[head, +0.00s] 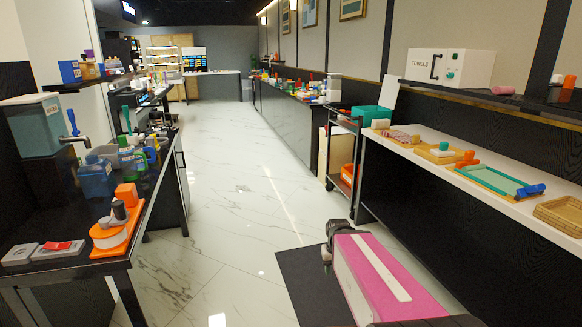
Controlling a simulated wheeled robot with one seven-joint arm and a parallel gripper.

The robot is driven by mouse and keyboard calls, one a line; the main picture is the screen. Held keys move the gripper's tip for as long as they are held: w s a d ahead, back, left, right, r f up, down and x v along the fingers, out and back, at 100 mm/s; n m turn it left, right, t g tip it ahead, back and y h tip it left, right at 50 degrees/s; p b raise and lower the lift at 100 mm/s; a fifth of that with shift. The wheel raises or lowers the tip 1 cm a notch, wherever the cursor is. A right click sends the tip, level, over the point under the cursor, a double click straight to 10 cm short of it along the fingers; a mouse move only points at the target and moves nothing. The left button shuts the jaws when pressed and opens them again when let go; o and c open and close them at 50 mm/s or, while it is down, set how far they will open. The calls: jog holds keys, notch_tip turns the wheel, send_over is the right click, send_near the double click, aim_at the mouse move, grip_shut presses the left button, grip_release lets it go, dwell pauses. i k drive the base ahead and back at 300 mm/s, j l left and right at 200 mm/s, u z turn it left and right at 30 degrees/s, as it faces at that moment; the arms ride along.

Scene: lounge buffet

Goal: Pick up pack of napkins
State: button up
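I cannot make out a pack of napkins for certain. Two flat grey-and-white packs, the left one (20,254) and the right one (58,250), lie at the near end of the dark left counter (85,263). A small red item (57,245) rests on the right pack. The dark end of my arm, where my gripper (331,243) seems to be, shows at bottom centre, over the floor and apart from both counters. Its fingers are not clear, so I cannot tell whether they are open or hold anything.
An orange tool (117,228), a blue jug (96,180) and a dispenser (36,125) stand on the left counter. The white right counter (400,150) bears trays and a basket (562,213). A cart (344,155) stands beyond it. The marble aisle (240,210) between is clear.

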aim_at(377, 125)
jog(key=i+j, duration=0.15)
jog(key=i, duration=0.5)
jog(key=i+j+u, duration=0.15)
jog(key=i, duration=0.55)
